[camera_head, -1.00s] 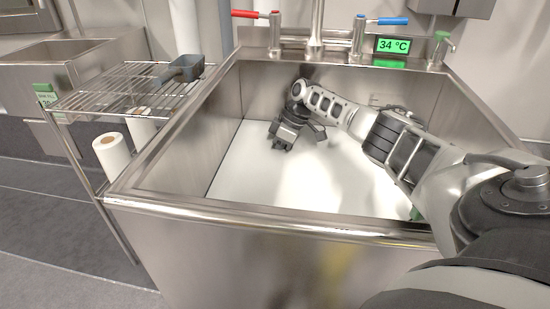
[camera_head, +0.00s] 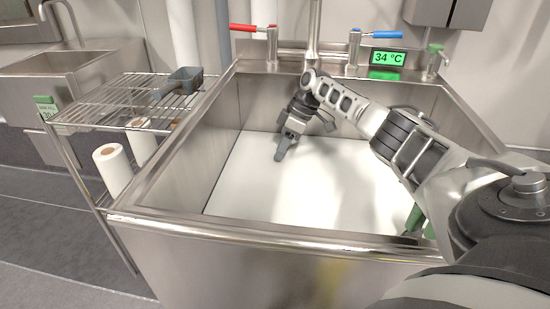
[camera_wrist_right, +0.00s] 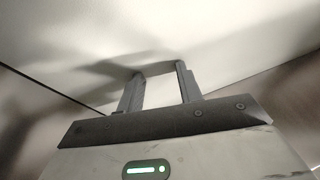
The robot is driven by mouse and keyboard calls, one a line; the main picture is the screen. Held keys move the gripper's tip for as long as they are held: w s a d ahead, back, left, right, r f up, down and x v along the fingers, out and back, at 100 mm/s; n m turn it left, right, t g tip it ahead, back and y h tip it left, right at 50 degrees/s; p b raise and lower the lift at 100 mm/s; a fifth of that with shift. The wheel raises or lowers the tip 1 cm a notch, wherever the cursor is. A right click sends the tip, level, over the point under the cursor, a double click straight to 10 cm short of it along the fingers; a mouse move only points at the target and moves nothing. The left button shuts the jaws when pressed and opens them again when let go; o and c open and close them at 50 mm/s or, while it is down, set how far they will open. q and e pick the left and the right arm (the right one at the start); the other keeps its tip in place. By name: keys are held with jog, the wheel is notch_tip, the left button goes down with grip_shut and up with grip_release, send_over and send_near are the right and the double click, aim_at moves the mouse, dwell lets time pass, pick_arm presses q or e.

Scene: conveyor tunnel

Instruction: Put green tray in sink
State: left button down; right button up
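My right gripper (camera_head: 281,156) reaches over the rim into the steel sink (camera_head: 290,237), above its white bottom. In the right wrist view its two fingers (camera_wrist_right: 159,70) are apart with nothing between them, over a pale surface. A green piece (camera_head: 415,217) shows at the right of the sink, mostly hidden behind my right arm. I cannot tell whether it is the green tray. No other tray shows clearly. My left gripper is out of view.
A wire rack (camera_head: 130,97) with a grey scoop-like container (camera_head: 180,80) stands left of the sink, with paper rolls (camera_head: 112,166) below. Taps with red (camera_head: 250,28) and blue (camera_head: 380,34) handles and a temperature display (camera_head: 388,58) are behind the sink.

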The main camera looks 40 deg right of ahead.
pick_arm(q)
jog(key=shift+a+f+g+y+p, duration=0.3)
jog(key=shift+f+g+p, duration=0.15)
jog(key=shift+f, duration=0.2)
pick_arm(e)
jog(key=shift+v, duration=2.95)
